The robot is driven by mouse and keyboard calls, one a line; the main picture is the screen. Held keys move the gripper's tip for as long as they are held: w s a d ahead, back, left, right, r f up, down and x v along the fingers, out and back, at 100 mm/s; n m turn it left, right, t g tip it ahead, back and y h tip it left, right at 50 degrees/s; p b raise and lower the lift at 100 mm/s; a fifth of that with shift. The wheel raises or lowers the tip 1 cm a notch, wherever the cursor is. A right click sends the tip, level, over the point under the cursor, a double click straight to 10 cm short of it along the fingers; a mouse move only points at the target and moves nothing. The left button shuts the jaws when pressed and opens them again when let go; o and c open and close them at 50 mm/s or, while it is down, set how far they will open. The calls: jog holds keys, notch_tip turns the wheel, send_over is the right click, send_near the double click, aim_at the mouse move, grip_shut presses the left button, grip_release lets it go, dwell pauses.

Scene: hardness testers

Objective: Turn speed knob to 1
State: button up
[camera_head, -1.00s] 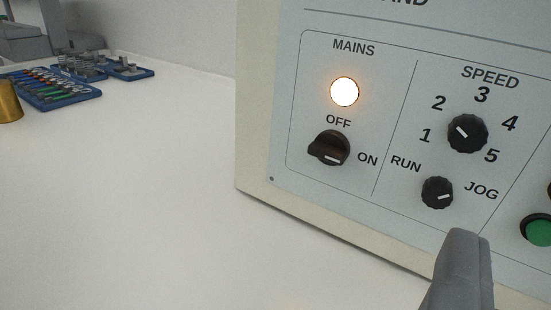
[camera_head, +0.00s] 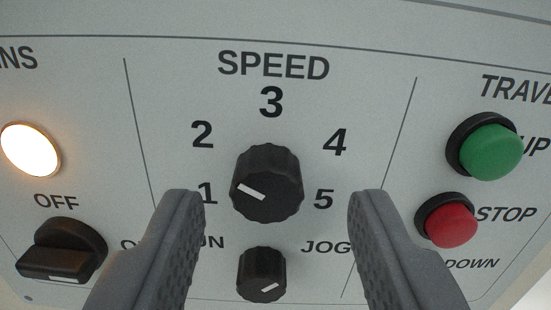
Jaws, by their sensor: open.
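The speed knob (camera_head: 267,183) is a black ribbed knob in the middle of the view, inside an arc of printed numbers 1 to 5. Its white pointer line slants up and left, roughly toward the 2 and above the direction of the 1 (camera_head: 208,193). My gripper (camera_head: 277,197) is open and empty. Its two grey fingers show low in the view, one left and one right of the knob, with clear gaps between them and the knob.
The smaller RUN/JOG knob (camera_head: 262,274) sits just below, between the fingers. The OFF/ON mains switch (camera_head: 60,250) and a lit white lamp (camera_head: 30,149) are at left. A green button (camera_head: 490,152) and a red STOP button (camera_head: 452,226) are at right.

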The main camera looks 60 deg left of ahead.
jog(key=shift+w+a, duration=0.2)
jog(key=shift+a, duration=0.3)
grip_shut()
jog(key=shift+a+r, duration=0.1)
jog(key=shift+w, duration=0.1)
